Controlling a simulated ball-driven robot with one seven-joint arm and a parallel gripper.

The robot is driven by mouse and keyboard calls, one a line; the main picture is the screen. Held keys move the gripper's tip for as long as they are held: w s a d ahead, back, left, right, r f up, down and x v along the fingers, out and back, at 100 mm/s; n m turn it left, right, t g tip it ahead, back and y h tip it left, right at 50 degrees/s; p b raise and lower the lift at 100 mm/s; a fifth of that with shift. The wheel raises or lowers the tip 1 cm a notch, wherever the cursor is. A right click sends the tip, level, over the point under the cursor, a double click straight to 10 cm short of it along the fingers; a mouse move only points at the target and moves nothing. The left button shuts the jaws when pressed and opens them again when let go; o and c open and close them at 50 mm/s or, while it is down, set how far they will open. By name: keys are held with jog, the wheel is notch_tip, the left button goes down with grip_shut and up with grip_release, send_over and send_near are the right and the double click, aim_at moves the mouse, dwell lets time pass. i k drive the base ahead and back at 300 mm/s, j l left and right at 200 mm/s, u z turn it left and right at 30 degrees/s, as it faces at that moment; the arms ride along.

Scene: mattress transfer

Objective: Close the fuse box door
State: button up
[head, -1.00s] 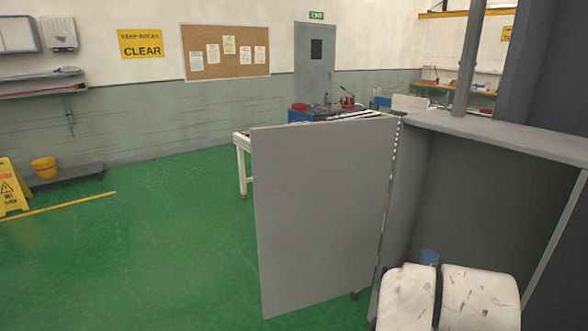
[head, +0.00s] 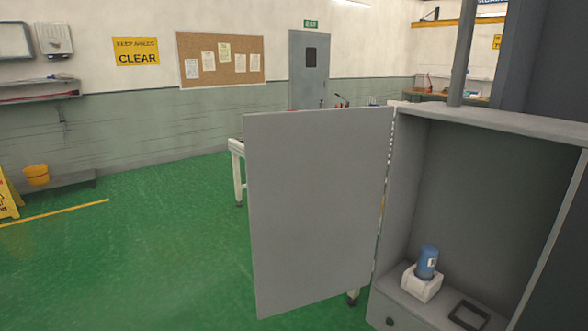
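The fuse box (head: 410,215) is a grey metal cabinet at the right of the head view. Its grey door (head: 318,205) stands wide open, swung out to the left on the hinge at the cabinet's left edge. Inside, near the bottom, a blue cylinder (head: 428,262) sits in a white holder (head: 421,284). A dark square frame (head: 468,317) lies to its right. My gripper is not in view.
A white-legged table (head: 237,165) stands behind the door. Open green floor (head: 130,250) lies left of the door. A yellow bucket (head: 37,174) and a yellow sign (head: 8,195) are at the far left. A grey post (head: 463,50) rises behind the cabinet.

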aim_at(316, 179)
jog(key=i+j+z, duration=0.1)
jog(key=z, duration=0.5)
jog(key=i+j+z, duration=0.2)
jog(key=j, duration=0.3)
jog(key=j+z, duration=0.2)
jog(key=j, duration=0.3)
jog(key=j+z, duration=0.25)
jog(key=j, duration=0.3)
jog(key=i+j, duration=0.1)
jog(key=j, duration=1.1)
jog(key=i+j, duration=0.15)
jog(key=j, duration=0.45)
jog(key=k+j+u, duration=0.1)
jog(key=k, duration=0.15)
